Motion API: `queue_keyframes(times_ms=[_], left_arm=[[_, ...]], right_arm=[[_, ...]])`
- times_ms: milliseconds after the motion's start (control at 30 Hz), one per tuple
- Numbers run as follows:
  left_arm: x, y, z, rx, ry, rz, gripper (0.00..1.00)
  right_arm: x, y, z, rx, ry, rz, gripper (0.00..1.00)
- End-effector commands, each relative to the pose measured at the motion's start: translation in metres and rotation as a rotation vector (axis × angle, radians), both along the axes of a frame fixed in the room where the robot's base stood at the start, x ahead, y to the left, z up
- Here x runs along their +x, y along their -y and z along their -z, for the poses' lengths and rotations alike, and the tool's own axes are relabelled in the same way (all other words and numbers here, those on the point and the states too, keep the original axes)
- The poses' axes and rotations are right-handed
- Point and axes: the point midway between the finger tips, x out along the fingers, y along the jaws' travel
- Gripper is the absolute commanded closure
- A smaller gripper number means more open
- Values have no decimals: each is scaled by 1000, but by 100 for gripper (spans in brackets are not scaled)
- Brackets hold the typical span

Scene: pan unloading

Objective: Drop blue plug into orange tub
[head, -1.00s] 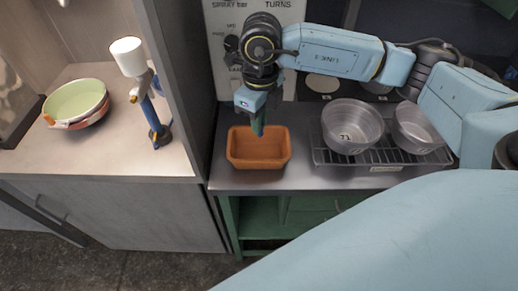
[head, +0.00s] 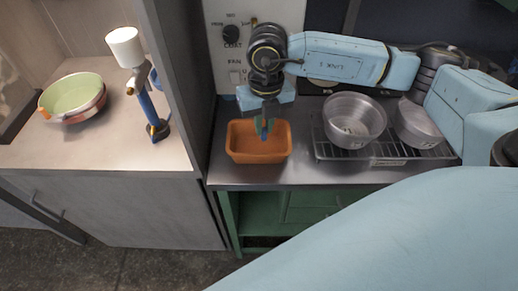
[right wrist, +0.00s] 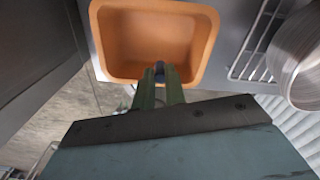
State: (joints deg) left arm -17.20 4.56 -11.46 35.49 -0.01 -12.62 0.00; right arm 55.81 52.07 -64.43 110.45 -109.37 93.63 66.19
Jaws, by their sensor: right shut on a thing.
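The orange tub (head: 240,153) stands on the metal counter left of the rack, and it also shows in the right wrist view (right wrist: 121,70). My right gripper (head: 264,130) points down over the tub, with its fingertips over the tub's opening. In the right wrist view the green fingers of this gripper (right wrist: 159,78) are shut on a small dark blue thing, the blue plug (right wrist: 159,70). Most of the plug is hidden between the fingers. The tub looks empty where its inside shows. My left gripper is not in view.
A wire rack (head: 375,152) right of the tub holds two metal bowls (head: 352,122) (head: 417,125). A grey partition (head: 160,60) stands left of the tub. Beyond it are a green and red pan (head: 75,95) and a blue stand with a white top (head: 126,48).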

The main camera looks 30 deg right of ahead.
Motion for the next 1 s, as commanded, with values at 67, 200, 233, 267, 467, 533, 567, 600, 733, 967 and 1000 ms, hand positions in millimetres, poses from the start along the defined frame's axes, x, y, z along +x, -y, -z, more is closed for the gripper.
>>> queue_keyframes(times_ms=[67, 200, 233, 267, 467, 533, 567, 600, 733, 967, 1000], left_arm=[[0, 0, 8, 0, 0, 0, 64], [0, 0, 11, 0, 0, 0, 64], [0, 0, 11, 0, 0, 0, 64], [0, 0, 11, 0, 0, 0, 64], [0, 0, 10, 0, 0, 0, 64], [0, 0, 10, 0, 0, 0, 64], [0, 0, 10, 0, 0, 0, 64], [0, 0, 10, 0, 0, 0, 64], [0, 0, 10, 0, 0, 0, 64], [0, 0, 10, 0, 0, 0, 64], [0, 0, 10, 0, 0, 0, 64]], right_arm=[[0, 0, 11, 0, 0, 0, 100], [0, 0, 17, 0, 1, 0, 100], [0, 0, 17, 0, 1, 0, 100], [0, 0, 17, 0, 1, 0, 100], [0, 0, 16, 0, 0, -1, 84], [0, 0, 16, 0, 1, -1, 74], [0, 0, 16, 0, 1, -1, 70], [0, 0, 16, 0, 1, -1, 65], [0, 0, 16, 0, 0, -1, 62], [0, 0, 12, 1, 2, -1, 62], [1, 0, 9, 1, 2, -1, 62]])
